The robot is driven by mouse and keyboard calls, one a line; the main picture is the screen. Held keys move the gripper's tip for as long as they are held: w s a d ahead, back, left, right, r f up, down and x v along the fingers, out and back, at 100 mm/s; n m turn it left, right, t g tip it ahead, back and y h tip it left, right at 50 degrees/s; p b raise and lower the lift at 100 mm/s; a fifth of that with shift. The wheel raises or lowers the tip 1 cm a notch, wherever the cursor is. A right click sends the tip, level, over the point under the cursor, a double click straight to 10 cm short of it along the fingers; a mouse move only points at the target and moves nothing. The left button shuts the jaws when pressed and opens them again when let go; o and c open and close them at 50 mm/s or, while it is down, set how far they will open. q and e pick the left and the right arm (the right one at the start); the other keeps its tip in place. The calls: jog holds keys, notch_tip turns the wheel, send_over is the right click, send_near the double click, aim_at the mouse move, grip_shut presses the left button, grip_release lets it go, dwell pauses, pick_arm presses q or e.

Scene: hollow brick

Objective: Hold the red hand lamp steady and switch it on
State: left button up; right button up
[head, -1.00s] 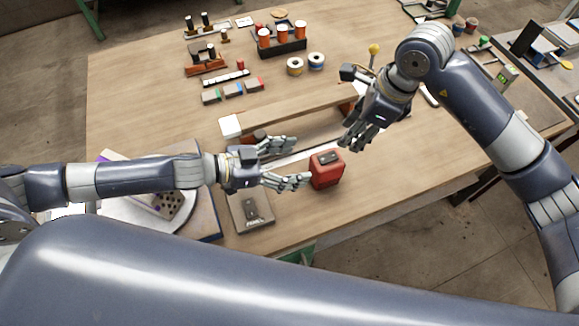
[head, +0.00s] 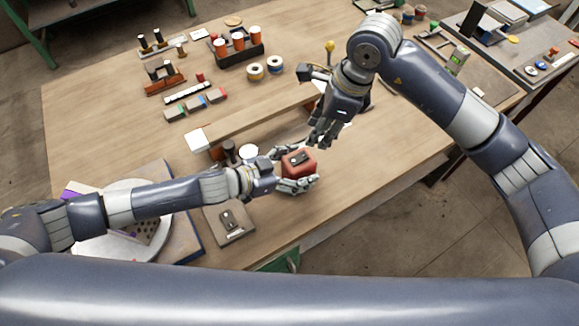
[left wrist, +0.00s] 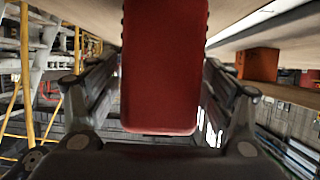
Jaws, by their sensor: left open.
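The red hand lamp (head: 299,165) stands near the front edge of the wooden table, with a dark switch piece on its top. In the left wrist view the lamp (left wrist: 165,65) fills the middle, between the two fingers. My left gripper (head: 294,168) is open around the lamp, one finger on the far side and one on the near side. Whether the fingers touch it I cannot tell. My right gripper (head: 322,139) hangs above and behind the lamp, a little to its right, apart from it. Its fingers point down and its opening is unclear.
A long wooden shelf piece (head: 255,117) lies behind the lamp. A grey plate with a switch (head: 230,222) lies front left, beside a round white disc (head: 100,238). Tape rolls (head: 255,71) and a rack with orange-topped cylinders (head: 238,45) stand farther back. The table right of the lamp is clear.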

pick_arm(q)
jog(key=c, duration=1.4)
pick_arm(e)
jog(key=c, duration=0.5)
jog(key=shift+a+r, duration=0.15)
jog(key=shift+a, duration=0.05)
grip_shut()
jog(key=s+a+r+m+h, duration=0.1)
jog(key=a+r+m+h, duration=0.2)
jog(key=m, duration=0.7)
jog(key=shift+s+a+r+m+h, duration=0.2)
jog(key=shift+r+m+h, duration=0.25)
jog(key=shift+r, duration=0.6)
